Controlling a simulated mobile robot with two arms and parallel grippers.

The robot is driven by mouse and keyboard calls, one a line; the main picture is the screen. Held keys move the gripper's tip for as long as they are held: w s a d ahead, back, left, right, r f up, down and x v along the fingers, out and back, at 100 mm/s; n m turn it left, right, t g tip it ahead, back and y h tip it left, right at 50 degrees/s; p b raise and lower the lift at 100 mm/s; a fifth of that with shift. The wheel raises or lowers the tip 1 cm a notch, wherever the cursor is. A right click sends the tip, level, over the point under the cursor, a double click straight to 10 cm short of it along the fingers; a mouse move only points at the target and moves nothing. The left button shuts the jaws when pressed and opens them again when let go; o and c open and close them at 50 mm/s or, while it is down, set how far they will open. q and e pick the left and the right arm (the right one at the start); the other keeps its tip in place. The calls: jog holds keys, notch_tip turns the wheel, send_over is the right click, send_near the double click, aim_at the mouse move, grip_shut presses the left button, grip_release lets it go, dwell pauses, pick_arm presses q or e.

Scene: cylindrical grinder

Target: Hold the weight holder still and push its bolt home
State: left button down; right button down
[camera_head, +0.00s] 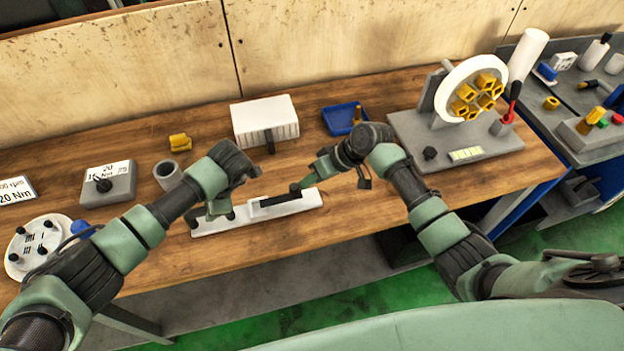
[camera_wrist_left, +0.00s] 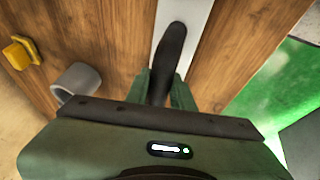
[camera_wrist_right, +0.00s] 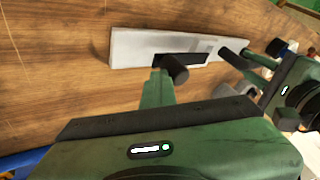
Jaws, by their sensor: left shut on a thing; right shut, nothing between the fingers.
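The weight holder is a long white bar (camera_head: 257,212) lying on the wooden bench, with a dark bolt (camera_head: 278,200) along its right part. The bar also shows in the right wrist view (camera_wrist_right: 135,48), with the bolt's round black end (camera_wrist_right: 175,68). My left gripper (camera_head: 222,212) is at the bar's left part; in the left wrist view it is shut on a dark handle (camera_wrist_left: 172,50) above the bar. My right gripper (camera_head: 302,185) is shut and empty, its fingertips right by the bolt's end. I cannot tell whether they touch it.
Behind the bar stand a white box (camera_head: 265,118), a blue tray (camera_head: 343,118) and a grey cup (camera_head: 167,175). A grinder fixture with a white wheel (camera_head: 447,90) stands to the right. A gauge block (camera_head: 108,185) is at left. The bench's front edge is close.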

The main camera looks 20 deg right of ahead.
pick_arm(q)
jog(key=shift+d, duration=0.2)
pick_arm(e)
jog(key=shift+a, duration=0.2)
jog(key=d, duration=0.2)
jog(key=w+d, duration=0.1)
jog(key=d, duration=0.1)
jog(key=shift+w+d, duration=0.1)
jog(key=shift+d, duration=0.1)
pick_arm(q)
jog(key=shift+a, duration=0.1)
pick_arm(e)
jog(key=v, duration=1)
pick_arm(q)
jog(key=c, duration=1.1)
grip_release()
pick_arm(e)
jog(key=shift+a, duration=0.1)
pick_arm(q)
jog(key=v, duration=1.2)
